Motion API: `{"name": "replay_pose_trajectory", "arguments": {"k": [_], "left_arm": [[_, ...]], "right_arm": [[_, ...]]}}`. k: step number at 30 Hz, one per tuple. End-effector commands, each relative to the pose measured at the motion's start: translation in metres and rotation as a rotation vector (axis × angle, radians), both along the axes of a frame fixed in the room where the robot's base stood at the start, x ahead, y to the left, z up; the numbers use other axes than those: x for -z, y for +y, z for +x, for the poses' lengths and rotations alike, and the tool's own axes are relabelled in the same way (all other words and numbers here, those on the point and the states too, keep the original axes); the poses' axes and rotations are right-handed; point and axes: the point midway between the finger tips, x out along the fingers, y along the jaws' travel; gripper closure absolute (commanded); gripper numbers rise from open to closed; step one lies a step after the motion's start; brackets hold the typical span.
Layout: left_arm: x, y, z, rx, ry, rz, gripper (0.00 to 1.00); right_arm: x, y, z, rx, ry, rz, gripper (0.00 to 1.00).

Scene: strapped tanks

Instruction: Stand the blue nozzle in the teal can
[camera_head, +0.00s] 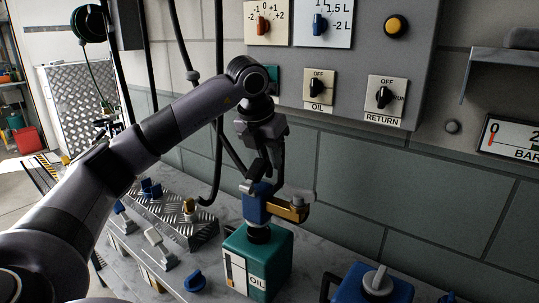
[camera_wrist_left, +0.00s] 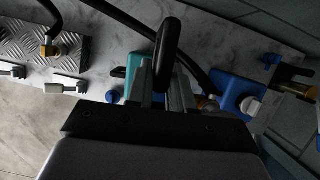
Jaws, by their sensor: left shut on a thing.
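The blue nozzle (camera_head: 257,206) has a blue body with a brass-coloured piece (camera_head: 287,209) sticking out to the right. It is over the top of the teal can (camera_head: 276,263), which is labelled OIL and stands on the bench. A dark collar shows between them; I cannot tell whether the nozzle is seated in the can. My left gripper (camera_head: 262,178) is above the nozzle and shut on it. In the left wrist view my left gripper (camera_wrist_left: 161,88) has a black curved part by its fingers, and the teal can (camera_wrist_left: 134,72) shows beside it. My right gripper is out of view.
A blue can (camera_head: 352,290) with a pale cap stands right of the teal can. A ribbed metal step (camera_head: 170,215) with a brass fitting (camera_head: 189,206), pale T-handles (camera_head: 155,237) and a blue knob (camera_head: 195,281) lie to the left. Hoses and a control panel (camera_head: 345,60) are behind.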

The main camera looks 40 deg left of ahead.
Motion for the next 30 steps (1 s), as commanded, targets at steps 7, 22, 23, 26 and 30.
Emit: {"name": "replay_pose_trajectory", "arguments": {"k": [7,22,23,26,30], "left_arm": [[-0.002,0.000,0.000,-0.001,-0.004,0.000,1.00],[0.008,0.000,0.000,-0.001,-0.004,0.000,1.00],[0.009,0.000,0.000,-0.001,-0.004,0.000,1.00],[0.011,0.000,0.000,-0.001,-0.004,0.000,1.00],[0.015,0.000,0.000,-0.001,-0.004,0.000,1.00]], "right_arm": [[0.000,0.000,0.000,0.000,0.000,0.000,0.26],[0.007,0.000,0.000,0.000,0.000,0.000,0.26],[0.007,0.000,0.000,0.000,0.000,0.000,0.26],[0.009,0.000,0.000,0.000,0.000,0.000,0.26],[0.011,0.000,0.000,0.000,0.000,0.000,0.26]]}}
